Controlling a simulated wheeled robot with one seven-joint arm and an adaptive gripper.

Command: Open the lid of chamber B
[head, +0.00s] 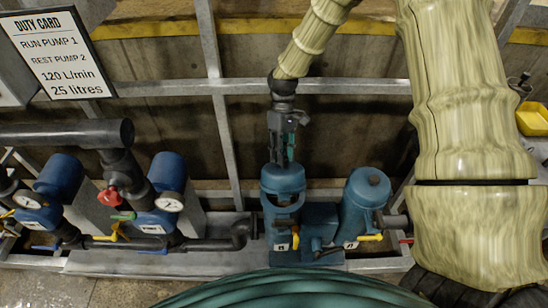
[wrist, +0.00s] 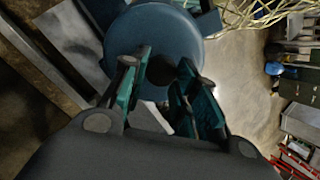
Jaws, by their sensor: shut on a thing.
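Two blue-teal upright chambers stand side by side in the head view. My gripper (head: 281,152) points down onto the left chamber (head: 283,222). Its fingers are shut on a dark knob (wrist: 160,70) on the round lid (wrist: 152,32), which also shows in the head view (head: 282,180). A dark gap shows below this lid at the chamber's front. The right chamber (head: 364,212) has its own lid on, with a dark knob on top. Small tags (head: 284,247) sit on the chamber fronts, but their letters are too small to read, so I cannot tell which is B.
A duty card (head: 58,55) hangs at upper left. Blue pumps with gauges (head: 168,204) and grey pipes (head: 65,134) stand at left. A grey metal frame (head: 225,130) runs behind the chambers. A green coiled hose (head: 290,290) lies in front. Yellow-handled valves (head: 368,237) stick out below.

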